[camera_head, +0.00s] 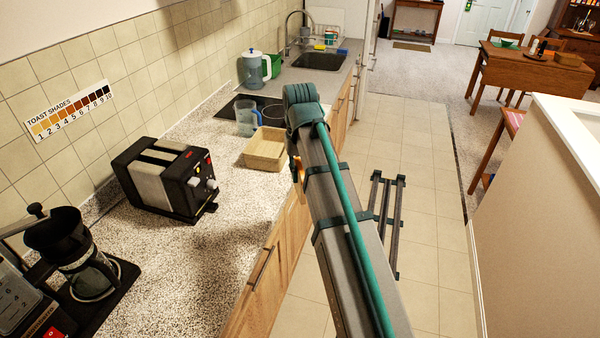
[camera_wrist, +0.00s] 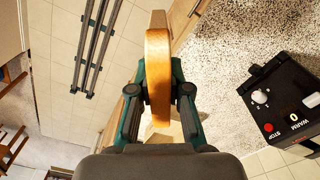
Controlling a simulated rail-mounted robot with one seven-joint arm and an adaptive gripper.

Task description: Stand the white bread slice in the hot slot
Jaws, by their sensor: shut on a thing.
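The bread slice (camera_wrist: 158,50) is upright between the fingers of my gripper (camera_wrist: 159,85) in the wrist view, seen nearly edge-on with a golden crust. In the head view my arm hides most of the gripper; only a small orange-brown bit of the slice (camera_head: 297,168) shows beside it. The black and steel toaster (camera_head: 165,178) stands on the counter at left with two long slots on top. The slice is to its right, apart from it. The wrist view shows the toaster's control end (camera_wrist: 290,105), with a knob, STOP, WARM and red lights. I cannot tell which slot is hot.
A wooden basket (camera_head: 265,148) sits on the counter beyond the toaster. The speckled counter (camera_head: 175,275) is clear in front of the toaster.

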